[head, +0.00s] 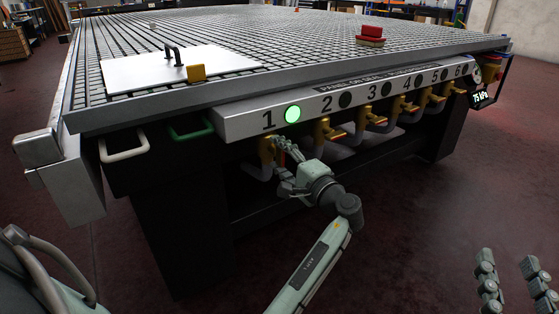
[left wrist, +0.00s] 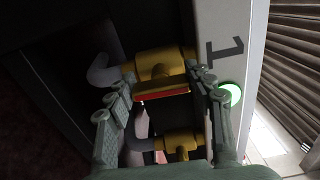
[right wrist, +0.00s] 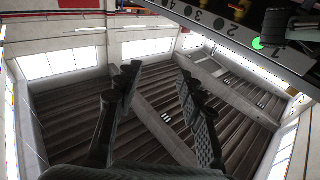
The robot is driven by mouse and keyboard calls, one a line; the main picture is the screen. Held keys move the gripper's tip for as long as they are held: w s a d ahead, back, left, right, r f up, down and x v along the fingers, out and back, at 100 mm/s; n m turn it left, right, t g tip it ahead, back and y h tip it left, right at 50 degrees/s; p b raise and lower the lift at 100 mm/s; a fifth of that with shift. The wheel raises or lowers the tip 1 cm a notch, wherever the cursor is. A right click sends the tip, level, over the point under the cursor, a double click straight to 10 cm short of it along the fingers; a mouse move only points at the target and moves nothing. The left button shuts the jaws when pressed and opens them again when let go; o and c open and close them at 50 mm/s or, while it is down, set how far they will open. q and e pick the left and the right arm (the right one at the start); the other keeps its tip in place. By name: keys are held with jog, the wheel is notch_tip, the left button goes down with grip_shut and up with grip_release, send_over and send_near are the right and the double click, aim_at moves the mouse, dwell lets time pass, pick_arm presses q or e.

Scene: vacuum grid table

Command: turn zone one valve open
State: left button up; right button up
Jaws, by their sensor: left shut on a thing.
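The zone one valve (head: 265,150) is a brass-yellow body on a grey pipe, below the panel number 1. In the left wrist view its yellow handle (left wrist: 162,92) with a red edge lies crosswise between my fingers. My left gripper (head: 283,150) is shut on this handle, and its fingers partly hide the valve in the head view. The round lamp (head: 292,114) beside number 1 glows green; it also shows in the left wrist view (left wrist: 230,94). My right gripper (head: 513,270) is open and empty at the lower right, far from the valves.
Several more yellow valves (head: 329,132) line the panel (head: 240,122) to the right, with dark lamps above them. A gauge reads 75 kPa (head: 482,97). The floor in front is clear.

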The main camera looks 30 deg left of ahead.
pick_arm(q)
jog(key=shift+a+r+n, duration=0.1)
jog(key=shift+n, duration=0.2)
pick_arm(e)
jog(key=shift+s+a+r+t+y, duration=0.15)
jog(key=shift+s+r+t+y, duration=0.1)
jog(key=shift+r, duration=0.3)
jog(key=shift+s+a+r+t+y, duration=0.15)
jog(key=shift+r+t, duration=0.1)
jog(key=shift+r, duration=0.3)
pick_arm(q)
jog(key=o, duration=1.2)
jog(key=shift+c, duration=0.2)
pick_arm(e)
jog(key=shift+w, duration=0.1)
